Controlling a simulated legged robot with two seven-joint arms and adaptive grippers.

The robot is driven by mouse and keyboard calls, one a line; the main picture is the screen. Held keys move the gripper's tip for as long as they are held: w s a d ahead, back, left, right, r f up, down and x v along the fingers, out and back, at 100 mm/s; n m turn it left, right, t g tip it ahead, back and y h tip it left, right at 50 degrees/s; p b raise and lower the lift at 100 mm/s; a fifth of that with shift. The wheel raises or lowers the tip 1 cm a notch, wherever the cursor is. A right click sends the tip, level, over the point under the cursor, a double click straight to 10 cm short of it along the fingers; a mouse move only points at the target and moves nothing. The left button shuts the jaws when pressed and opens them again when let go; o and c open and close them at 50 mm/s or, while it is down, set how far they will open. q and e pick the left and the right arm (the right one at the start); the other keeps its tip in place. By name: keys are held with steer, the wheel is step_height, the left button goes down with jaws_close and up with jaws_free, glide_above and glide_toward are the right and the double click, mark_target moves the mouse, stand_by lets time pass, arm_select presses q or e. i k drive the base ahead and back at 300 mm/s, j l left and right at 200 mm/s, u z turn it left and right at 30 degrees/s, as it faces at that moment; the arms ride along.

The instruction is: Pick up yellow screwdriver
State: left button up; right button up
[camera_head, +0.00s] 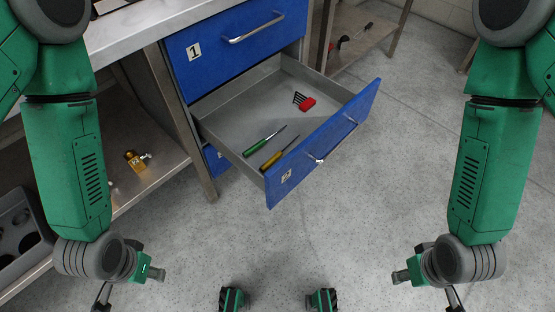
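The yellow screwdriver (271,160) lies in the open blue drawer (328,146), near its front left corner. Its handle points to the lower left and its dark shaft to the upper right. My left gripper (103,295) hangs at the lower left, partly cut off by the bottom edge. My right gripper (453,297) hangs at the lower right, also partly cut off. Both are well apart from the drawer and the screwdriver. Their fingers show too little to tell open from shut.
A green screwdriver (256,147) lies beside the yellow one, on its left. A red holder with black prongs (306,103) lies further back. A shut drawer (235,47) is above. A shelf with a brass-coloured item (135,160) stands left. The floor in front is clear.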

mark_target(266, 165)
steer(key=z, duration=0.4)
steer(key=j+z, duration=0.1)
steer(key=z, duration=0.35)
steer(key=j+z, duration=0.1)
steer(key=z, duration=0.7)
steer(key=k+j+z, duration=0.15)
steer(key=j, duration=0.35)
steer(key=k+j+z, duration=0.1)
steer(key=k+j, duration=0.3)
